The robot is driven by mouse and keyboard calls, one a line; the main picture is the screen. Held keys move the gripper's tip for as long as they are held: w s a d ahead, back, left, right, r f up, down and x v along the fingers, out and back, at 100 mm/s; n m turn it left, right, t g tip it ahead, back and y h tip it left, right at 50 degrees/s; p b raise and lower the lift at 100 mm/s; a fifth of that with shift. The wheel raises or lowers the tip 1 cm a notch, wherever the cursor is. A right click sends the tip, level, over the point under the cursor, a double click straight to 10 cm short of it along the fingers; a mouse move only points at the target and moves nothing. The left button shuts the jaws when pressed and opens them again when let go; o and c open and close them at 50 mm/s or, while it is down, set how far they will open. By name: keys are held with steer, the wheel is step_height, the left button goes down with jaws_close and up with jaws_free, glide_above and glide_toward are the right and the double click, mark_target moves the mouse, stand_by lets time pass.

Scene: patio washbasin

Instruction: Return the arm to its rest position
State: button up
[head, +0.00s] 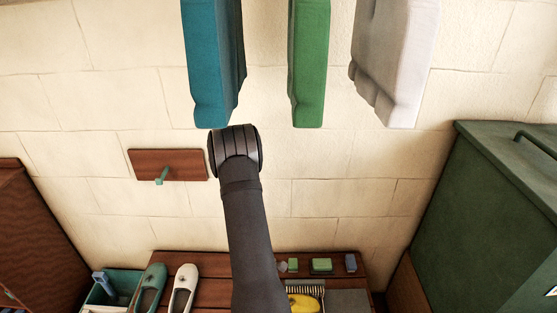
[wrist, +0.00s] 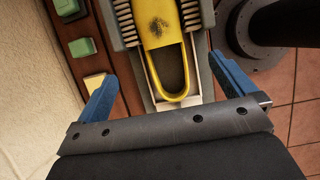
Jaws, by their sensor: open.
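My arm (head: 250,230) rises from the bottom middle of the head view to a dark joint in front of the wall. My gripper is not visible in that view. In the wrist view my gripper (wrist: 162,70) is open, its two blue fingers wide apart with nothing between their tips. A yellow shoe (wrist: 163,25) lies beyond the fingers, between brush strips (wrist: 124,18) on a grey holder. It also shows partly in the head view (head: 303,303). I cannot tell how far the fingers are above it.
Teal, green and white cloths (head: 208,60) hang above. Left are a hook board (head: 140,165), a bin (head: 122,283), a teal shoe (head: 150,285) and a white shoe (head: 184,285). Small blocks (head: 321,265) line the wooden bench (head: 215,292). A green cabinet (head: 490,220) stands right.

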steer(key=x, duration=1.5)
steer(key=shift+d+f, duration=0.15)
steer(key=shift+d, duration=0.1)
step_height(320, 180, up, 10)
steer(key=shift+r, duration=0.1)
steer(key=w+a+n, duration=0.1)
steer(key=w+a, duration=0.1)
steer(key=shift+a+n+t, duration=0.25)
steer(key=shift+n+t, duration=0.05)
steer(key=shift+n, duration=0.1)
steer(key=shift+w+a+f+n, duration=0.25)
steer(key=shift+w+a+n, duration=0.15)
steer(key=shift+a, duration=0.15)
